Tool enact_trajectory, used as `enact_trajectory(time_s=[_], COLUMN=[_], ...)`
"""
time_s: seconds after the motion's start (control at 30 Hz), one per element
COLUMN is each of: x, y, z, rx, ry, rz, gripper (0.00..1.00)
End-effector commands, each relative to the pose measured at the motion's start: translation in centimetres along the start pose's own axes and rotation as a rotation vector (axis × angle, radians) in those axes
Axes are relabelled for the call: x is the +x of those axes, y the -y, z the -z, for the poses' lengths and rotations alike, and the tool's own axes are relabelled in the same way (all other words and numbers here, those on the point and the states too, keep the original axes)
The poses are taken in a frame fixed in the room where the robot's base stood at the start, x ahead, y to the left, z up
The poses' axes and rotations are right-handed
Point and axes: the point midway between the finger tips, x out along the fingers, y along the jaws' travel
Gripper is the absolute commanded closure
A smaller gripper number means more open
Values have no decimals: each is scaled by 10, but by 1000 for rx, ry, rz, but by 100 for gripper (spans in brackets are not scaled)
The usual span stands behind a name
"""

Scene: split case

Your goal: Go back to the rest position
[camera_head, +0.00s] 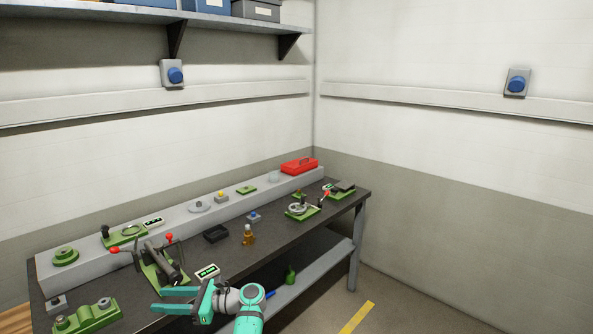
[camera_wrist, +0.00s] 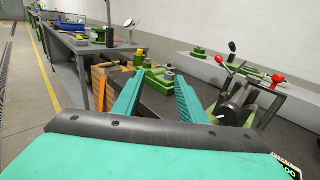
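My gripper (camera_head: 172,300) is teal and sits at the front edge of the workbench (camera_head: 225,254), over its left half. Its two fingers stand apart with nothing between them. In the wrist view the open fingers (camera_wrist: 152,100) point toward the left end of the bench. A dark cylindrical device on a green base (camera_head: 162,264) with red-knobbed levers is just behind the gripper. It also shows to the right of the fingers in the wrist view (camera_wrist: 236,101). I cannot tell how high the gripper is above the bench top.
A green fixture (camera_head: 88,317) lies at the bench's front left. A small display (camera_head: 207,271) is close to the gripper. A black tray (camera_head: 215,233), a brass part (camera_head: 248,236) and a red box (camera_head: 299,165) stand farther off. Open floor (camera_head: 400,310) is at right.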

Motion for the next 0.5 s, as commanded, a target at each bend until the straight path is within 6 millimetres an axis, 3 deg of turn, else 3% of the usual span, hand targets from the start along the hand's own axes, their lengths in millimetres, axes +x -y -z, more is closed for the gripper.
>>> enact_trajectory(time_s=[0.27,0.5], x=[-23,-58], y=[1,-4], z=[60,132], rx=[-52,-132], ry=[-89,-216], rz=[96,205], gripper=[62,62])
